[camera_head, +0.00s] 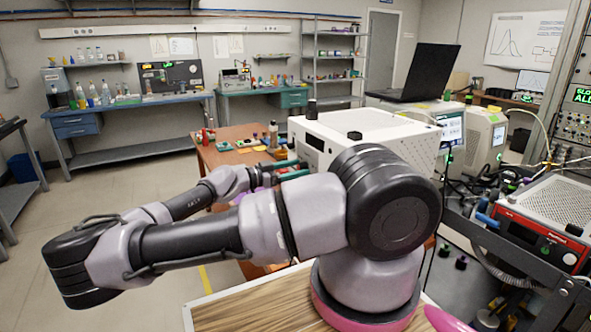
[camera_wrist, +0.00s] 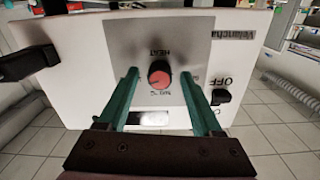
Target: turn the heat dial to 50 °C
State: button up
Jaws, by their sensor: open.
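The heat dial (camera_wrist: 159,78) is a round red-faced knob with a dark rim on a grey panel. The word HEAT is printed above it and a "50 °C" mark below it, both turned in the wrist view. The dial's pointer is too small to read. My gripper (camera_wrist: 158,74) is open, with one teal finger on each side of the dial. I cannot tell whether the fingers touch it. In the head view, my arm reaches toward the white device (camera_head: 370,126); its dial is hidden there.
A black switch (camera_wrist: 220,96) with an OFF label sits to the right of the dial. The device stands on a brown table (camera_head: 235,150) with small items. A black laptop (camera_head: 425,73) is behind it. A red-fronted unit (camera_head: 540,240) stands at right.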

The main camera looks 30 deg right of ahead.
grip_shut()
jog(key=shift+n, duration=14)
